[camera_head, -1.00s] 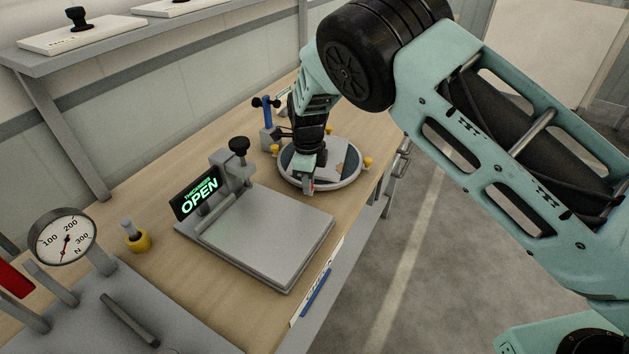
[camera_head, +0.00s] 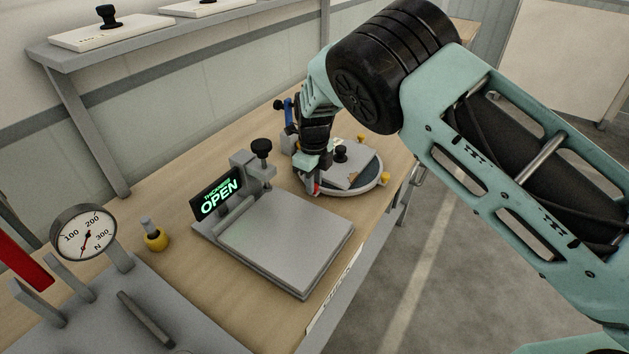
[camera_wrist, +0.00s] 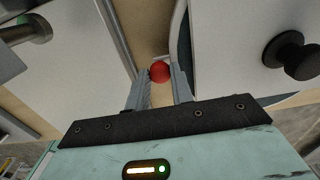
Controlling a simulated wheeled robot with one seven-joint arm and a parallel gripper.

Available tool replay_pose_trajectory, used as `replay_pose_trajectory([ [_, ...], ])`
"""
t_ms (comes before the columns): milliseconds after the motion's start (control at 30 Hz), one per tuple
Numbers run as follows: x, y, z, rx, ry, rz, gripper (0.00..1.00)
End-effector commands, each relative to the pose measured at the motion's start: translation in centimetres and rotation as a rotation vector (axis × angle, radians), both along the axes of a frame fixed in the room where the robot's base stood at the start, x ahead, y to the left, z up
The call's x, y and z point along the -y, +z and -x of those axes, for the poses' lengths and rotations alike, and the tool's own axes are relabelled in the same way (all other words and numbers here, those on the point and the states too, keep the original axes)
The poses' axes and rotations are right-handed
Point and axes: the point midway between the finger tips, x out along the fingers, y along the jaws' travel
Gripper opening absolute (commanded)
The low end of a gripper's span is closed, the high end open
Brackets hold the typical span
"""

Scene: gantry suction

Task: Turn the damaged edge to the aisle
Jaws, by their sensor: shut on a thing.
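A pale square plate (camera_head: 339,164) with a black knob (camera_head: 340,151) lies on a round turntable (camera_head: 343,192) with yellow knobs at its rim. A brown, rough patch (camera_head: 353,177) shows on the plate's edge at the lower right, toward the aisle side. My gripper (camera_head: 313,188) is at the turntable's near left rim, shut on a small red ball knob (camera_wrist: 160,71), seen between the fingertips in the wrist view. What the ball is fixed to is hidden. The plate and its black knob (camera_wrist: 290,55) also show at the right of the wrist view.
A thickness gauge (camera_head: 285,240) with a lit OPEN sign (camera_head: 219,196) stands close in front of my gripper. A dial force gauge (camera_head: 84,232) and a yellow-based item (camera_head: 155,238) are at left. A blue-handled post (camera_head: 287,115) stands behind. The aisle floor (camera_head: 440,230) is clear.

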Motion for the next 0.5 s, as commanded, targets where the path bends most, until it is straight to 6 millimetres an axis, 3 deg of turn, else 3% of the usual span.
replay_pose_trajectory([
  [367, -0.06, 0.20, -0.13, 0.004, 0.000, -0.002, 0.00],
  [400, -0.06, 0.20, -0.13, 0.004, 0.000, -0.002, 0.34],
  [433, -0.06, 0.20, -0.13, 0.004, 0.000, -0.002, 0.42],
  [500, -0.06, 0.16, -0.11, 0.003, 0.000, -0.001, 0.45],
])
